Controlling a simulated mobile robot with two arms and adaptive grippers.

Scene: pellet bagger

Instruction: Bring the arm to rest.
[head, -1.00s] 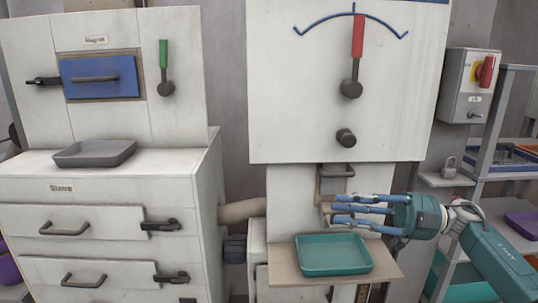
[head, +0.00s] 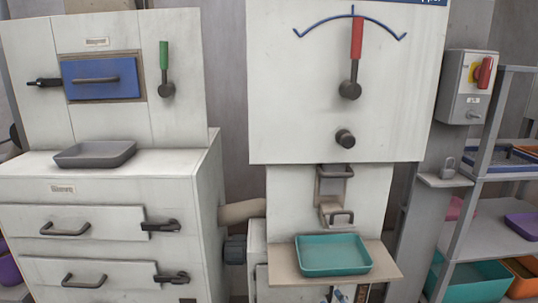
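Only blue fingertips (head: 336,296) of a gripper, apparently my right one, show at the bottom edge of the head view. They are below the teal tray (head: 334,270) and in front of the machine. The rest of that gripper and its arm is out of view, so its opening cannot be told. No object shows at the visible tips. My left gripper is not in view.
The teal tray rests on a shelf (head: 386,268) below the chute (head: 335,185) of the white machine. A grey tray (head: 95,154) lies on the drawer cabinet (head: 180,163) at left. A rack (head: 490,172) with bins stands at right.

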